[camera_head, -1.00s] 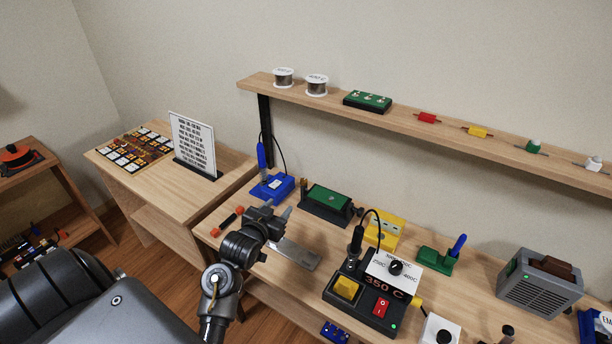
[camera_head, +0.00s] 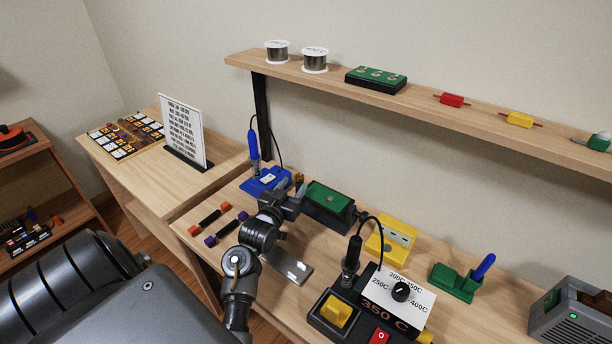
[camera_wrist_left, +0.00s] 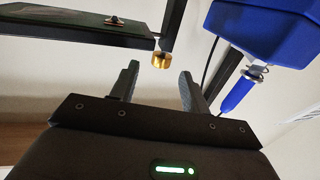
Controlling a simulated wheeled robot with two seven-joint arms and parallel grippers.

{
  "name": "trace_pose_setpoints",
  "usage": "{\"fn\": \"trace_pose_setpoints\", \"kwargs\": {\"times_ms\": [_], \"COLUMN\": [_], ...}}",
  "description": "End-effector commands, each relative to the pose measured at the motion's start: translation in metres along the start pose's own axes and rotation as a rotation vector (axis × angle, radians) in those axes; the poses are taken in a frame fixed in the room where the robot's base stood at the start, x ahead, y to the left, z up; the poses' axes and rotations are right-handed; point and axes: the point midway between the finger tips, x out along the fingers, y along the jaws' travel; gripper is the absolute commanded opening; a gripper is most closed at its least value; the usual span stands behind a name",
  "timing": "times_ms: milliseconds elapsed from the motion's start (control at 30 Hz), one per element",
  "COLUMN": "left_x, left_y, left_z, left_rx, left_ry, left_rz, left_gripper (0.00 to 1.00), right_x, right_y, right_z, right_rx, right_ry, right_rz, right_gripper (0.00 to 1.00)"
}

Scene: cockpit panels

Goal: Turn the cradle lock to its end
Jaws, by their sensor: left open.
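The board cradle (camera_head: 347,216) is a dark frame holding a green board, near the back of the bench. A small brass knob (camera_head: 299,179), which looks like the cradle lock, sits at its left end. In the left wrist view the knob (camera_wrist_left: 162,60) is just beyond the fingertips and roughly in line with the gap between them. My left gripper (camera_head: 290,190) is at the cradle's left end. Its fingers (camera_wrist_left: 159,74) are apart with nothing between them. Contact with the knob does not show. My right gripper is not in view.
A blue stand with a blue iron (camera_head: 254,146) is close behind the left gripper. A yellow block (camera_head: 392,240) and a soldering station (camera_head: 335,311) stand to the right. A metal plate (camera_head: 290,266) lies in front. A shelf (camera_head: 420,108) runs above.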

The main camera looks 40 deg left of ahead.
Motion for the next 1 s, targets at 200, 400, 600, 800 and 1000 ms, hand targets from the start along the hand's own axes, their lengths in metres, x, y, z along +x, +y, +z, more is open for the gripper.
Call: {"fn": "trace_pose_setpoints", "kwargs": {"times_ms": [200,400,600,800,1000], "left_x": [0.009,0.04,0.066,0.075,0.075], "left_y": [-0.001,0.0,0.001,0.001,0.001], "left_z": [-0.001,-0.002,-0.001,0.0,0.0], "left_rx": [-0.001,-0.003,-0.001,-0.001,0.0], "left_ry": [0.0,0.0,-0.001,-0.001,-0.001], "left_rz": [-0.002,-0.001,0.0,0.001,0.001], "left_gripper": [0.47,0.47,0.47,0.47,0.47], "right_x": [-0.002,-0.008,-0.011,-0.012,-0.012], "right_y": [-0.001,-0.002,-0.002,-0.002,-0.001], "right_z": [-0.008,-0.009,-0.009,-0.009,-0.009], "right_rx": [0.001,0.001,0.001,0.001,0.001], "right_ry": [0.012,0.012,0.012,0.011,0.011], "right_rz": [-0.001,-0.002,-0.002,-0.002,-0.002], "right_gripper": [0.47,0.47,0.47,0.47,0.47]}}
